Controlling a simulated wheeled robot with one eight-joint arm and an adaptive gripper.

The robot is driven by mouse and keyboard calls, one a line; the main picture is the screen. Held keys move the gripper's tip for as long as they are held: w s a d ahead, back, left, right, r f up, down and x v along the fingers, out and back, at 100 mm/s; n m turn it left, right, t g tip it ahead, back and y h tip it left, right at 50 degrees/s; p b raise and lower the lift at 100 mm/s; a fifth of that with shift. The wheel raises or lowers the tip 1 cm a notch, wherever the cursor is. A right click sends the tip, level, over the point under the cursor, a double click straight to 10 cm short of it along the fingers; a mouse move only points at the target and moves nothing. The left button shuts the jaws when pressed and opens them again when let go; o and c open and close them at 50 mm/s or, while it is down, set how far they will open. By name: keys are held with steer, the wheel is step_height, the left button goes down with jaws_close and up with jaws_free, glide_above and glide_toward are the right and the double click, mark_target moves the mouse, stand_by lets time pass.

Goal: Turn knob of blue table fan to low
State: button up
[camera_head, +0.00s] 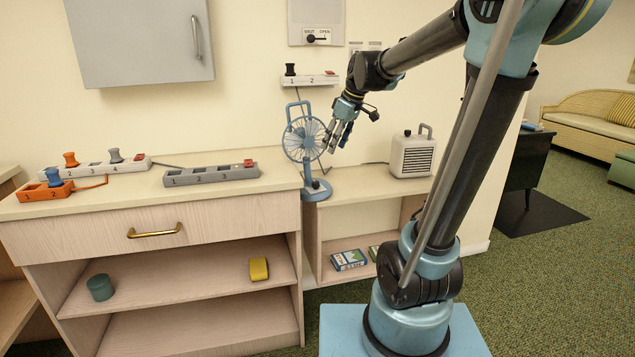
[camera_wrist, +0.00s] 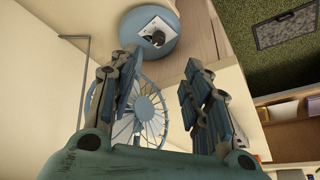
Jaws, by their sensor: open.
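The blue table fan (camera_head: 303,139) stands on the low shelf unit right of the drawer cabinet. Its round base carries a small dark knob (camera_head: 315,184) on the front. In the wrist view the fan's cage (camera_wrist: 140,112) shows behind the left finger, and its base (camera_wrist: 165,22) with the dark knob (camera_wrist: 158,38) on a white plate is at the top. My gripper (camera_head: 338,133) is just right of the fan cage, above the base. In the wrist view my gripper (camera_wrist: 158,82) has its fingers apart with nothing between them. The knob's setting is too small to read.
A white heater (camera_head: 412,155) stands right of the fan. A grey power strip (camera_head: 210,175), a white strip (camera_head: 120,165) and an orange block (camera_head: 45,191) lie on the cabinet top. A wall strip (camera_head: 310,80) hangs above the fan. The shelf between fan and heater is mostly clear.

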glide_toward(317, 182)
steer(key=x, duration=0.8)
steer(key=shift+w+a+f, duration=0.1)
steer(key=shift+a+f, duration=0.05)
steer(key=shift+f, duration=0.2)
jaws_close()
stand_by(0.3)
